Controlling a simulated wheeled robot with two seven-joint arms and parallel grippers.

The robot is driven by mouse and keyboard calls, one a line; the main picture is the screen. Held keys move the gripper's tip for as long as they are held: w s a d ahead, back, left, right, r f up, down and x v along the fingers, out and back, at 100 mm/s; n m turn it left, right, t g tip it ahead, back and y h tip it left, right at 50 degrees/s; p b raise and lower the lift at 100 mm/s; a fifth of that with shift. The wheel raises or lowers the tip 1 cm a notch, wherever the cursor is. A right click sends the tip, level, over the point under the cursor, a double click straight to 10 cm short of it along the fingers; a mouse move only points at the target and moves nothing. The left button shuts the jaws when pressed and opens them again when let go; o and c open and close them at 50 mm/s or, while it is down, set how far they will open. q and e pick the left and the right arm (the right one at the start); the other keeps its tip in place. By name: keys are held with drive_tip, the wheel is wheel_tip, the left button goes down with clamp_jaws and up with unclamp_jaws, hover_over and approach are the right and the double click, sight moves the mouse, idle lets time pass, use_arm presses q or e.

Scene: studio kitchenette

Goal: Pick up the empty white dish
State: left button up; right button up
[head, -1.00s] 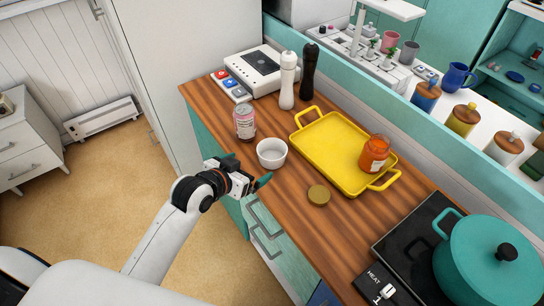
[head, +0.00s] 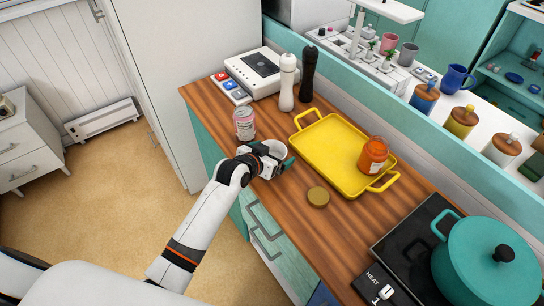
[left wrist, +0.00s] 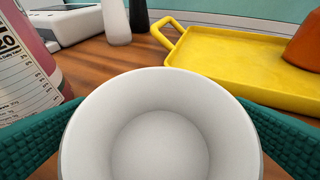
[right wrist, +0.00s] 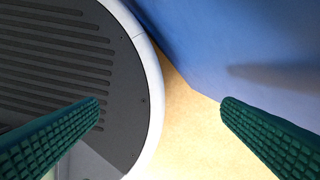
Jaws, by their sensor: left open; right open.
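The empty white dish (head: 278,149) stands on the wooden counter, partly hidden behind my left gripper in the head view. In the left wrist view the dish (left wrist: 160,125) fills the lower middle, and its inside is bare. My left gripper (head: 277,164) is open, with one teal finger on each side of the dish. I cannot tell whether the fingers touch its wall. My right gripper (right wrist: 160,105) is open and empty, away from the counter, over the floor and beside a dark round grooved surface.
A pink-labelled can (head: 244,123) stands close to the dish's left. A yellow tray (head: 327,140) with an orange jar (head: 373,155) lies to the right. A round lid (head: 318,197) lies in front of it. White (head: 287,82) and black (head: 308,74) mills stand behind.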

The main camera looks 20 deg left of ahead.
use_arm(q)
drive_tip(key=c, duration=1)
drive_tip(key=shift+c, duration=0.6)
drive_tip(key=shift+r, duration=0.1)
